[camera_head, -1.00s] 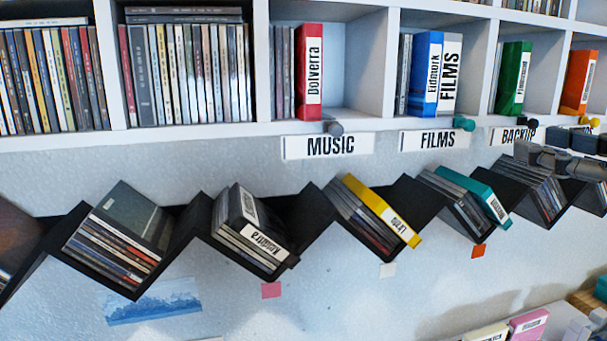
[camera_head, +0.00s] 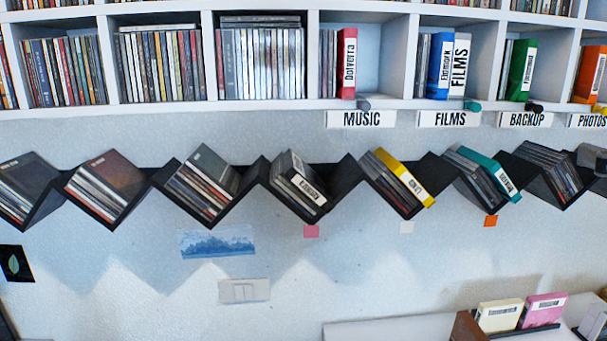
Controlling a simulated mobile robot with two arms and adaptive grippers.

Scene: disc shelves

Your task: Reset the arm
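Only a small part of my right gripper (camera_head: 591,158) shows, cut off at the right edge of the head view, level with the zigzag shelf. Its fingertips cannot be made out. My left gripper is not in view. The black zigzag shelf (camera_head: 247,178) holds slanted stacks of disc cases, among them a yellow case (camera_head: 404,178) and a teal case (camera_head: 491,172). Above it, the white cubby shelf (camera_head: 260,105) holds upright discs. A red case (camera_head: 347,65) stands in the MUSIC cubby, a blue case (camera_head: 439,65) in FILMS and a green case (camera_head: 522,70) in BACKUP.
At the bottom right, a white surface (camera_head: 390,330) bears a cream case (camera_head: 499,316) and a pink case (camera_head: 543,310) in a holder. Coloured pegs stick out under the cubbies. The wall below the zigzag shelf is mostly clear, with a switch plate (camera_head: 244,290).

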